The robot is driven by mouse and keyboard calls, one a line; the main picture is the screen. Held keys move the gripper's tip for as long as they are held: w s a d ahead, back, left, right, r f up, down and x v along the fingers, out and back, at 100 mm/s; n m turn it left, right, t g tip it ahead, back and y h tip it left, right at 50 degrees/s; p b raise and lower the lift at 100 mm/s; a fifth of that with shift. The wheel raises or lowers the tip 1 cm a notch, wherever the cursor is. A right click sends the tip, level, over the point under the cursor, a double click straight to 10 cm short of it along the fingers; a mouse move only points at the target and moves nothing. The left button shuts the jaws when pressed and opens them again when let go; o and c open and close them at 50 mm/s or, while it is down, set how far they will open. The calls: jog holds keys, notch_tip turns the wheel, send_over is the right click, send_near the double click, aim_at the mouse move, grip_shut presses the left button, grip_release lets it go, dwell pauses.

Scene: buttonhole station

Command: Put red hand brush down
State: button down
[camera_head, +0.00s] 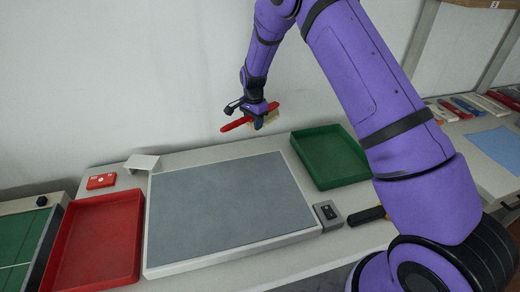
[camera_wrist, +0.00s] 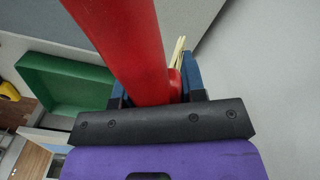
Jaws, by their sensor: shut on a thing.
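The red hand brush (camera_head: 237,124) is held in my gripper (camera_head: 259,119), above the back edge of the table. Its red handle points left in the head view, and pale bristles show on the right side of the jaws. In the wrist view the red brush (camera_wrist: 125,45) runs up between the blue fingers of my gripper (camera_wrist: 155,92), with a bit of pale bristle beside it. The gripper is shut on the brush, which is clear of the table.
A grey mat (camera_head: 230,205) fills the table's middle and is bare. A red tray (camera_head: 98,240) stands left of it, a green tray (camera_head: 330,157) right. A red box (camera_head: 101,181) and white bracket (camera_head: 142,162) sit back left. A grey device (camera_head: 327,215) sits by the mat's right corner.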

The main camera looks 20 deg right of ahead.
aim_at(249, 129)
jog(key=a+f, duration=0.1)
jog(key=f+m, duration=0.1)
jog(key=f, duration=0.1)
jog(key=shift+w+a, duration=0.15)
jog(key=shift+a, duration=0.25)
jog(key=shift+m, duration=0.3)
notch_tip(249, 129, down, 5)
jog(key=shift+f, duration=2.25)
jog(key=shift+f, duration=0.45)
